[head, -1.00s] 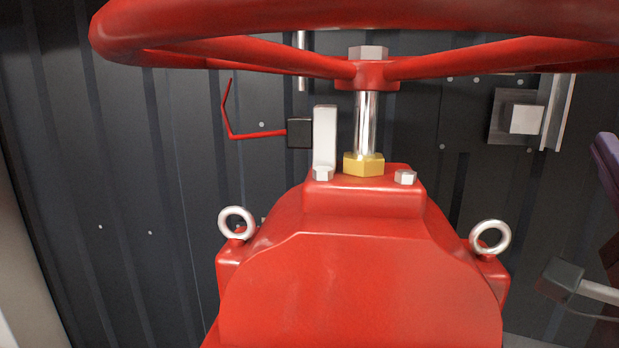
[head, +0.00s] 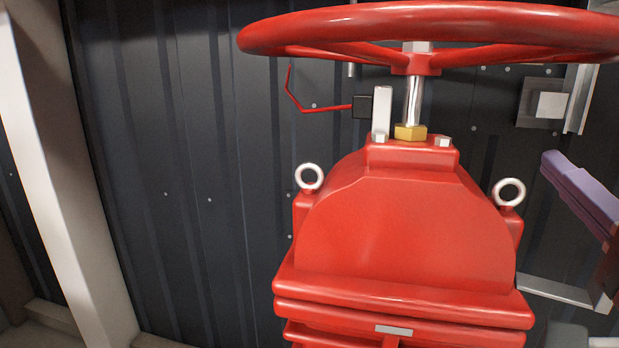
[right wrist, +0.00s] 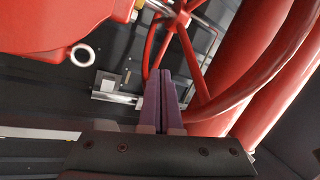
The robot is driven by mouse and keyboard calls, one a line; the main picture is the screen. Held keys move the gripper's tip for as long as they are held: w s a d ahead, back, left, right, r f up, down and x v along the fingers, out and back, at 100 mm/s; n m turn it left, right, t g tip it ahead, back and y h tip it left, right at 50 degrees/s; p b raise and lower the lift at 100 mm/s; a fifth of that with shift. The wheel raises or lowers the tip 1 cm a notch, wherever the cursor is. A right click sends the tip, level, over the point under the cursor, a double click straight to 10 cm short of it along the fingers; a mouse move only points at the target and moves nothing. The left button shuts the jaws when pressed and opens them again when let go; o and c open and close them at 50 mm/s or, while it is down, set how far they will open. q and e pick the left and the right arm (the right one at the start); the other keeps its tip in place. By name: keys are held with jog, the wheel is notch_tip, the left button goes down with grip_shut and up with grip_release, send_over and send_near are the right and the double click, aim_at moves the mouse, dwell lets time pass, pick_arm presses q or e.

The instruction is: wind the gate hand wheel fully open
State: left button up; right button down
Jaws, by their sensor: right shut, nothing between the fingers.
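The red gate hand wheel (head: 440,24) sits level on top of a shiny stem (head: 413,90) above the red valve body (head: 405,225). Its rim and spokes also show in the right wrist view (right wrist: 262,72). My right gripper (head: 552,160) has purple fingers and is at the right of the valve, below the wheel's rim and apart from it. In the right wrist view the two fingers (right wrist: 161,78) lie together with nothing between them, pointing toward the wheel's spokes. My left gripper is not in view.
A black box with a bent red wire arm (head: 362,106) stands beside the stem. Two lifting eyes (head: 309,177) stick up from the valve's shoulders. A grey bracket (head: 546,104) is on the dark ribbed wall behind. A pale post (head: 62,180) stands at the left.

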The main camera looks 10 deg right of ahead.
jog(key=s+a+f+n+g+y, duration=0.4)
jog(key=a+f+n+g+y, duration=0.4)
jog(key=a+f+n, duration=0.4)
jog(key=s+d+f+n+g+h, duration=0.1)
jog(key=s+f+n+g+h, duration=0.15)
jog(key=s+g, duration=0.4)
jog(key=s+d+f+n+g+h, duration=0.1)
jog(key=s+f+n+g+h, duration=0.15)
jog(key=s, duration=0.65)
notch_tip(320, 180, up, 19)
jog(key=y+p, duration=0.1)
jog(key=p, duration=1.9)
jog(key=shift+a+n, duration=0.25)
jog(key=shift+n, duration=0.15)
